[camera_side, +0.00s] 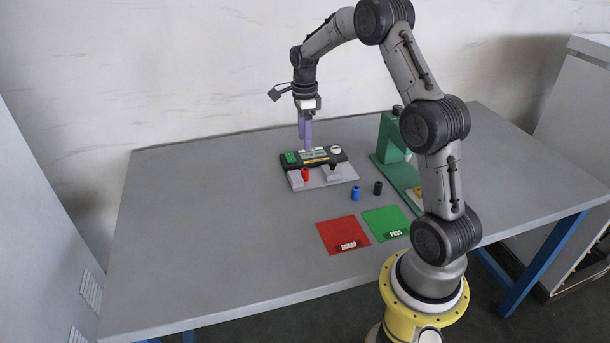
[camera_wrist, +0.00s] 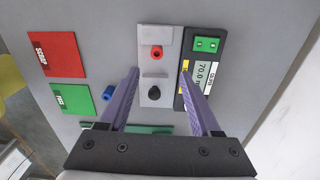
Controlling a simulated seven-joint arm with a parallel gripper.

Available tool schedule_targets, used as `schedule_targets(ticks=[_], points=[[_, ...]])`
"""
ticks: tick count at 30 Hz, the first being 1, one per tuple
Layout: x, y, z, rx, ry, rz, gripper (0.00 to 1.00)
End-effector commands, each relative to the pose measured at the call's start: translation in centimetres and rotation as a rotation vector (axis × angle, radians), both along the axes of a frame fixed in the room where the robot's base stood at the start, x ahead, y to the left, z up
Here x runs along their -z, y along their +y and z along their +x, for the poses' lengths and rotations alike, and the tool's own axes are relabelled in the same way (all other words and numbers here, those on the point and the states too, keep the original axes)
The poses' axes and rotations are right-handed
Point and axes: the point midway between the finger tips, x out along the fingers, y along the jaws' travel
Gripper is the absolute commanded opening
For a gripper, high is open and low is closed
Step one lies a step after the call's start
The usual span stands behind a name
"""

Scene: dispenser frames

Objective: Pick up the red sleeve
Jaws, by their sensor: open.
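The red sleeve (camera_side: 306,174) stands upright on the left part of a light grey fixture (camera_side: 338,176), in front of a dark gauge unit with a display. In the wrist view the red sleeve (camera_wrist: 157,53) shows end-on with its dark hole, a little beyond the fingertips. My gripper (camera_side: 305,144) has purple fingers pointing down above the back of the gauge unit, apart from the sleeve. In the wrist view my gripper (camera_wrist: 160,71) is open, with nothing between its fingers.
A black piece (camera_side: 333,167) sits on the fixture right of the red sleeve. A blue sleeve (camera_side: 355,193) and a black sleeve (camera_side: 378,187) stand nearby. Red SCRAP (camera_side: 337,232) and green PASS (camera_side: 382,221) pads lie in front. A green stand (camera_side: 388,145) rises at right. The table's left is clear.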

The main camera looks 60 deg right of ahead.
Motion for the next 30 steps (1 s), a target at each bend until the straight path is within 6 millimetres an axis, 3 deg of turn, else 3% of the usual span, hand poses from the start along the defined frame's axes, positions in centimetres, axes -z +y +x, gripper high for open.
schedule_targets(ticks=[6,14,24,30], points=[[3.9,0.1,0.0,-0.002,0.001,0.001,0.65],[5.8,0.2,-0.1,-0.002,0.000,0.000,0.65],[10.1,0.6,-0.4,-0.002,0.000,0.000,0.65],[10.6,0.5,-0.4,-0.002,-0.003,-0.002,0.65]])
